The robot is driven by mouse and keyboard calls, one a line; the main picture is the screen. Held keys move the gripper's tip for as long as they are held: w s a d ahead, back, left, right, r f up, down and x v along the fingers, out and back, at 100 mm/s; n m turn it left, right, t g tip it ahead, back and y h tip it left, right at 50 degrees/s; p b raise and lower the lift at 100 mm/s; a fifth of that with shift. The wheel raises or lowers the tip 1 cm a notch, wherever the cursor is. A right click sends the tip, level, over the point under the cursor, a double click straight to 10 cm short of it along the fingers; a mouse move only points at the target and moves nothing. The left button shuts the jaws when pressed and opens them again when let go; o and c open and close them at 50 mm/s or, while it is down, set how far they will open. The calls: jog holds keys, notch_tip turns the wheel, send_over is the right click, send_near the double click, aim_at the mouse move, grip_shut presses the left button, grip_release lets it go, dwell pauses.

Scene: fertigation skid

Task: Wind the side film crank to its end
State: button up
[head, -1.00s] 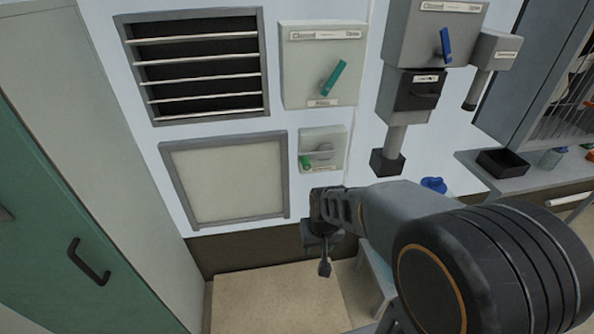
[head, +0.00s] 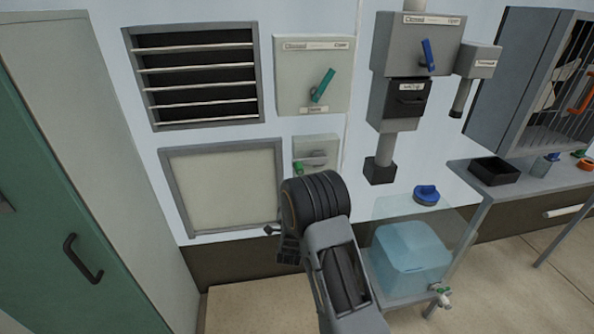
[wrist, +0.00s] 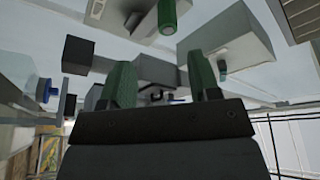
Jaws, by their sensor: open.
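The side film crank is probably the small pale wall box (head: 316,151) below the green-lever box, with a grey arm and a green knob (head: 299,167) at its lower left. My gripper (head: 270,230) shows partly below it, in front of the wall and apart from the knob; my wrist hides much of it. In the wrist view my two green fingers (wrist: 162,80) stand apart with nothing between them. A green cylinder (wrist: 167,17), seemingly the crank knob, hangs at the top of that view, clear of the fingertips.
A box with a green lever (head: 322,87) is above the crank, beside a louvred vent (head: 195,72). A grey unit with a blue lever (head: 428,54) is to the right. A blue tank (head: 410,262) stands lower right, a green cabinet (head: 60,190) at left.

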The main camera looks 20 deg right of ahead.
aim_at(298, 174)
jog(key=x, duration=0.4)
jog(key=r+p+x, duration=0.1)
jog(key=x, duration=0.4)
jog(key=p+x, duration=0.1)
jog(key=x, duration=0.3)
jog(key=shift+w+r, duration=0.2)
jog(key=shift+r, duration=0.05)
jog(key=shift+h, duration=0.3)
grip_shut()
